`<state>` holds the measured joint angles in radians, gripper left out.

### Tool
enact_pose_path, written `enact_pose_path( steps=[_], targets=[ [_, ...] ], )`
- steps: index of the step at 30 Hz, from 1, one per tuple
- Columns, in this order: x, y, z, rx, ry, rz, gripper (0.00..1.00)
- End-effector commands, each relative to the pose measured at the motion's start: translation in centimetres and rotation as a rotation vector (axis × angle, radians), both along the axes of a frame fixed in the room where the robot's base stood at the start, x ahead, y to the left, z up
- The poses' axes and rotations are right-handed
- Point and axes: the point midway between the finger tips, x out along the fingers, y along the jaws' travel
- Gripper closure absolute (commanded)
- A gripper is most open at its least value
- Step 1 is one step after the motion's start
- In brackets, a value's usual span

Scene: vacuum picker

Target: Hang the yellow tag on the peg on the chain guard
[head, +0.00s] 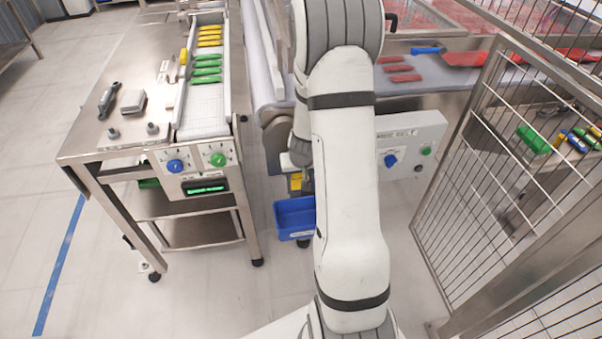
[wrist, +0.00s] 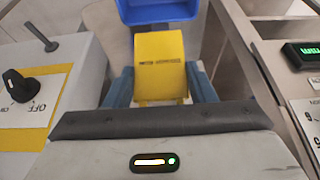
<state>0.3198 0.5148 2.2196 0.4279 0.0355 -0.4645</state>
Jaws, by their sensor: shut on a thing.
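The yellow tag (wrist: 160,62) is between the two blue fingers of my gripper (wrist: 160,76) in the wrist view, and they are shut on it. Dark print shows across the tag. In the head view a small yellow patch of the tag (head: 295,183) shows left of my arm, above a blue bin; my arm hides most of the gripper there. A dark peg-like stub (wrist: 44,42) stands out from a grey housing (wrist: 72,62) at the left of the wrist view, apart from the tag. I cannot tell whether that housing is the chain guard.
The blue bin (head: 293,219) is beyond the tag. A black OFF knob (wrist: 18,86) on a yellow plate is left of my gripper. A steel table (head: 85,140) with a control panel stands left, and a mesh fence (head: 480,190) stands right.

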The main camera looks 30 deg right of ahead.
Motion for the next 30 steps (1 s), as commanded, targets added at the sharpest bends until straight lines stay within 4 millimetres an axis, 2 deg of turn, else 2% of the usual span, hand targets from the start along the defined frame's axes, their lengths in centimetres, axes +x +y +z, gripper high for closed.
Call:
enact_pose_path(
  steps=[20, 30],
  targets=[
    [4.0, -1.1, -0.1, 0.001, 0.0, 0.001, 0.72],
    [5.1, -1.3, -1.2, 0.0, 0.0, 0.002, 0.72]
  ],
)
